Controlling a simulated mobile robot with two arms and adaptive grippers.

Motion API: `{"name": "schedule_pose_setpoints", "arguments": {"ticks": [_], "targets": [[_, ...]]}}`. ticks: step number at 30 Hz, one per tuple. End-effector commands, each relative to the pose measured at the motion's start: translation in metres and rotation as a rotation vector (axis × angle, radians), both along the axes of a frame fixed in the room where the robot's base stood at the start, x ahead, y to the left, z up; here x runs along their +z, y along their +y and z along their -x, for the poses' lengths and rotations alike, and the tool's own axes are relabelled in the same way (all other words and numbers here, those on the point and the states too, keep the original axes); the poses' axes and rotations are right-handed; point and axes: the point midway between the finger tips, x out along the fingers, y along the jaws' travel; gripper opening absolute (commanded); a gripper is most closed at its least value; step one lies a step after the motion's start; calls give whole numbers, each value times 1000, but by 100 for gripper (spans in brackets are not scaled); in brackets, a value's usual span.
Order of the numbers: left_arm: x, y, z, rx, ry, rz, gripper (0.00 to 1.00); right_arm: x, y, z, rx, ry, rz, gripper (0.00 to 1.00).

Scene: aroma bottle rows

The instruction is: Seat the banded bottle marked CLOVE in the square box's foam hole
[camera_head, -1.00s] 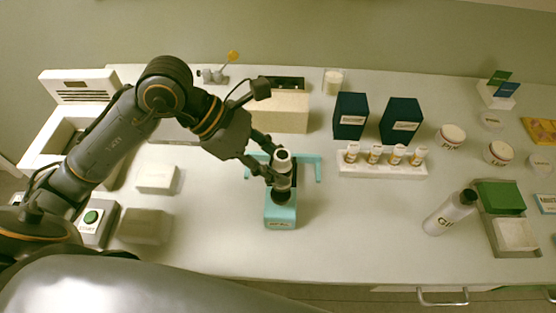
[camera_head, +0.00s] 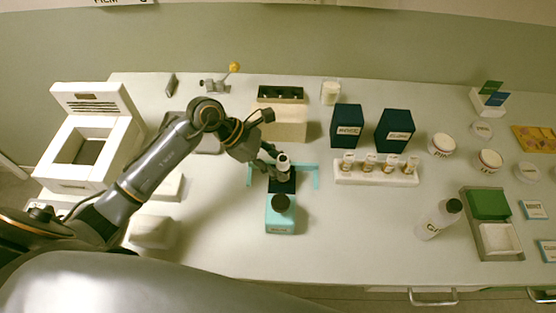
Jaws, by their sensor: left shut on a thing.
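My left gripper (camera_head: 268,160) is shut on a small bottle with a pale, ring-shaped top (camera_head: 283,160). Its body is mostly hidden by the fingers, and no band or CLOVE mark can be read. The bottle is at the back edge of a dark square piece (camera_head: 284,184), which could be the square box. That piece lies between the arms of a teal bracket (camera_head: 316,176), behind a teal block (camera_head: 280,222) with a dark round knob (camera_head: 281,202). No foam hole can be made out. My right gripper is not in view.
A white rack (camera_head: 345,179) with several small bottles stands right of the bracket. Two dark blue boxes (camera_head: 346,122) stand behind it. A beige block (camera_head: 292,122) stands behind the gripper. A larger bottle (camera_head: 432,222) and a tray (camera_head: 499,252) are at right. The front middle counter is clear.

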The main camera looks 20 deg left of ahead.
Motion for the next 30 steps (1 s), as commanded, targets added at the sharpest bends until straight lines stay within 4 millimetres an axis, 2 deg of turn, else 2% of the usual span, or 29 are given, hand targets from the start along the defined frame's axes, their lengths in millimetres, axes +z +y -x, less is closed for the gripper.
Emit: {"name": "schedule_pose_setpoints", "arguments": {"ticks": [9, 10, 12, 13, 24, 26, 30], "targets": [[-4, 0, 0, 1, -2, 0, 0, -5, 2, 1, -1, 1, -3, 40], [-2, 0, 0, 1, -2, 0, 39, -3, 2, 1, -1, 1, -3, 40], [-2, 0, 0, 0, -1, 0, 54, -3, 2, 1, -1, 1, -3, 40], [-2, 0, 0, 0, -1, 0, 56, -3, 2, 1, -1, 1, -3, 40], [2, 1, 0, 1, -1, 0, 56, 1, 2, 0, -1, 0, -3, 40], [4, 7, 0, 1, -3, -3, 56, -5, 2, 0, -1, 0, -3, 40], [21, 24, 4, 2, -5, -5, 56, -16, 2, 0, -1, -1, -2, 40]]}}
